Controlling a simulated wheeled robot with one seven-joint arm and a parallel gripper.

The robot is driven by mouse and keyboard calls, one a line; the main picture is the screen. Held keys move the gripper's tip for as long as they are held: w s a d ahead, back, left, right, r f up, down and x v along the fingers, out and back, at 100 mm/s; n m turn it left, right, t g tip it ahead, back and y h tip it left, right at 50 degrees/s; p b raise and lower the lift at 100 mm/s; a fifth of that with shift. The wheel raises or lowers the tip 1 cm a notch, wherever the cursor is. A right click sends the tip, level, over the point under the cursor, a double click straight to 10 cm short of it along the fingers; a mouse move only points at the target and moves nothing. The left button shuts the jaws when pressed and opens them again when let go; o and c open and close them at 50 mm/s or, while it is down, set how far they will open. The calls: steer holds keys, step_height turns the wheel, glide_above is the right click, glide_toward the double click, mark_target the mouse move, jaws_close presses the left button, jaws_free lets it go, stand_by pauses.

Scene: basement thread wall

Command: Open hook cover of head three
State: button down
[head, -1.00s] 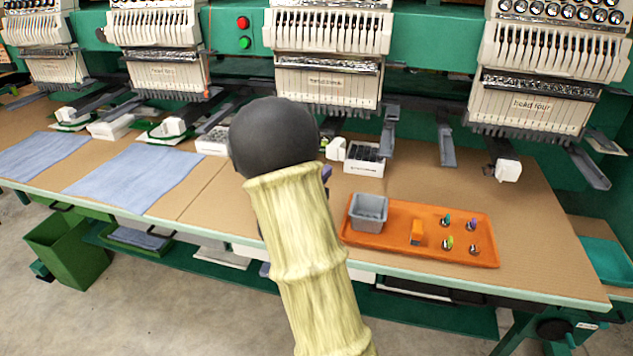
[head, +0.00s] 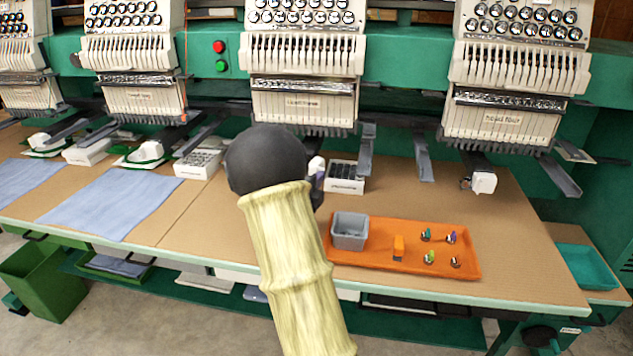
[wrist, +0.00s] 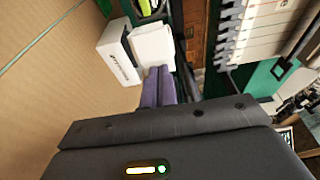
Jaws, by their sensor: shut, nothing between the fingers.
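Head three (head: 303,103) is the white sewing head in the middle of the head view. Its white hook cover (head: 316,166) shows below it, partly hidden behind my arm. In the wrist view the white cover (wrist: 153,46) lies just beyond my fingertips. My gripper (wrist: 159,74) has its purple fingers shut together and empty, with the tips at or very near the cover's near edge. I cannot tell whether they touch. In the head view only a bit of my gripper (head: 318,184) shows beside the dark wrist. The cover's hinge is not clear.
A white box with dark compartments (head: 345,187) stands right beside the cover. An orange tray (head: 375,262) with a grey bin (head: 350,231) and small parts lies nearer the front edge. Grey arms (head: 366,152) jut out under the heads. A blue cloth (head: 115,200) lies to the left.

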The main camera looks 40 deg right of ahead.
steer(key=d+b, duration=0.1)
steer(key=s+d+b, duration=0.1)
steer(key=b, duration=0.1)
steer(key=shift+s+b, duration=0.1)
steer(key=shift+b, duration=0.2)
stand_by(0.3)
steer(key=s+d+b+v, duration=0.1)
steer(key=s+b+v, duration=0.1)
steer(key=v, duration=1.1)
steer(key=shift+s, duration=0.6)
steer(key=shift+w+d, duration=0.15)
